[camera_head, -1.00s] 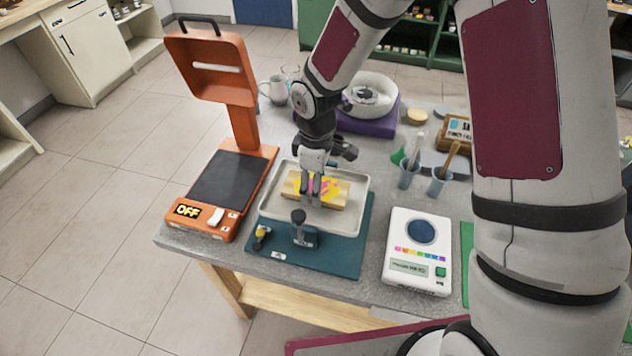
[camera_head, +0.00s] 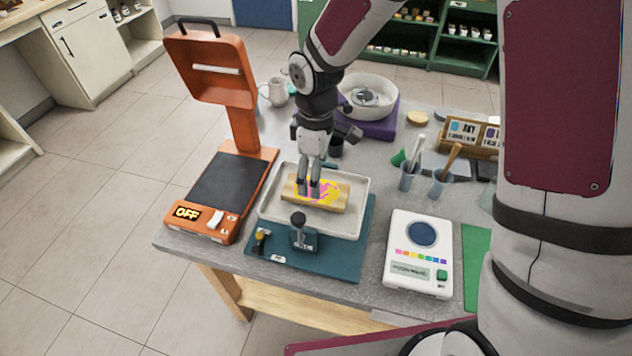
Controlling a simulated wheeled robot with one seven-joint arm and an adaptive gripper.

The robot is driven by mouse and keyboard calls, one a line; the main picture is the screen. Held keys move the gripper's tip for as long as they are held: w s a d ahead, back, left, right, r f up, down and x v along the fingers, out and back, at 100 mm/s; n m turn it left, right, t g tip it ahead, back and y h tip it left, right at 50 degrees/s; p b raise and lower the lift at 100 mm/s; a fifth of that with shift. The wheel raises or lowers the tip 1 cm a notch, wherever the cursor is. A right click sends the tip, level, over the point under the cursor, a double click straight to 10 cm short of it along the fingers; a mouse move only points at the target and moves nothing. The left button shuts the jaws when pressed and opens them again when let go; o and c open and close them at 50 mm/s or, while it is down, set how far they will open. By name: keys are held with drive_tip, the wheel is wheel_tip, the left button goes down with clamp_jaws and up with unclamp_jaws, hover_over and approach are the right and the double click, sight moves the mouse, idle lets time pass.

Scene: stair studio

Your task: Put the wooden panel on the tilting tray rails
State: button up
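The wooden panel (camera_head: 332,203), with yellow and pink paint on top, is at the pale tilting tray (camera_head: 358,222). The tray sits on a teal base (camera_head: 342,262) on the grey table. I cannot tell whether the panel rests on the rails, which are not clearly visible. My gripper (camera_head: 308,194) points down at the panel's left half, its two fingers close together with a narrow gap. The fingertips are at the painted face; whether they grip anything is too small to tell. A dark lever (camera_head: 299,226) stands at the tray's front edge.
An orange press (camera_head: 232,180) stands open left of the tray. A white scale (camera_head: 420,262) is at right. Cups with tools (camera_head: 410,175) and a white bowl on a purple base (camera_head: 370,128) stand behind. A wooden box (camera_head: 466,138) is at back right.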

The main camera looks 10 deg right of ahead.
wheel_tip(320, 180, up, 7)
drive_tip(key=shift+r, duration=0.15)
drive_tip(key=s+d+r+m+t, duration=0.2)
drive_tip(key=s+d+r+m, duration=0.5)
drive_tip(key=r, duration=0.5)
drive_tip(key=s+d+r+m+t, duration=0.1)
drive_tip(key=s+d+r+m, duration=0.1)
drive_tip(key=s, duration=0.4)
drive_tip(key=s+d+r+m+t, duration=0.2)
drive_tip(key=s+d+r+m, duration=0.1)
drive_tip(key=s, duration=0.4)
drive_tip(key=shift+s+d+m, duration=0.15)
drive_tip(key=shift+d+m, duration=0.45)
drive_tip(key=shift+m, duration=0.2)
